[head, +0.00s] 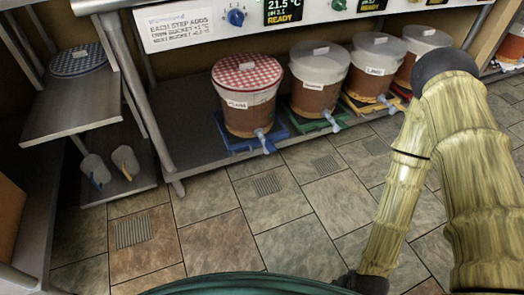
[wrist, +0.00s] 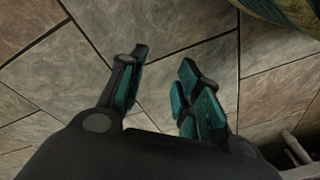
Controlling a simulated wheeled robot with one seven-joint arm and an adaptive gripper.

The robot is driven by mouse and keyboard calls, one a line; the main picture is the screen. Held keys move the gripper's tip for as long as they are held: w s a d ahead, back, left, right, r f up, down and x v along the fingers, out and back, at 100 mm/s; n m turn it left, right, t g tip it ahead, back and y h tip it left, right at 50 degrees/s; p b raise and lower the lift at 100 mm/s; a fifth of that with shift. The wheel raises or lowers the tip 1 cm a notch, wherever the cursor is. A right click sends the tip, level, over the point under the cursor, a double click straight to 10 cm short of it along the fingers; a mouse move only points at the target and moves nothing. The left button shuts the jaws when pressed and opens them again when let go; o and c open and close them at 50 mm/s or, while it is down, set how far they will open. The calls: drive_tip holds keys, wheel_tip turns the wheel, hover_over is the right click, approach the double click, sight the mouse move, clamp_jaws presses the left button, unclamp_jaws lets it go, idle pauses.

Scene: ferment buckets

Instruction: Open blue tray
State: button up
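The blue tray (head: 226,144) lies on the low metal shelf in the head view, under the leftmost bucket (head: 247,108), which has a red checked cover. The bucket hides most of the tray; its front and left edges show, with a pale tap (head: 264,140) above the front. My gripper (wrist: 163,58) is open and empty over the floor tiles in the wrist view. It is well apart from the tray, which the wrist view does not show. In the head view my arm reaches down at the right, and its lower end is at the bottom edge.
More buckets stand to the right on a green tray (head: 307,128), a yellow tray (head: 361,108) and a red tray (head: 401,91). A control panel (head: 215,18) runs above. A metal side shelf (head: 72,116) at left holds a blue checked lid (head: 78,60). The tiled floor (head: 225,240) in front is clear.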

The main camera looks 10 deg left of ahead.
drive_tip(key=w+a+f+m+t+y+b, duration=0.1)
drive_tip(key=w+a+f+m+t+y, duration=0.15)
drive_tip(key=w+a, duration=0.8)
drive_tip(key=m+t+y+b, duration=0.3)
drive_tip(key=m+t+y, duration=0.2)
drive_tip(key=m+t, duration=0.35)
approach(243, 156)
drive_tip(key=n, duration=0.1)
drive_tip(key=shift+t, duration=0.4)
drive_tip(key=shift+f+b+x, duration=0.2)
drive_tip(key=shift+b+x, duration=0.95)
drive_tip(key=shift+x, duration=1.5)
drive_tip(key=shift+f+b+x, duration=0.2)
drive_tip(key=shift+b+x, duration=0.9)
drive_tip(key=shift+x, duration=1.6)
drive_tip(key=shift+s, duration=0.1)
clamp_jaws()
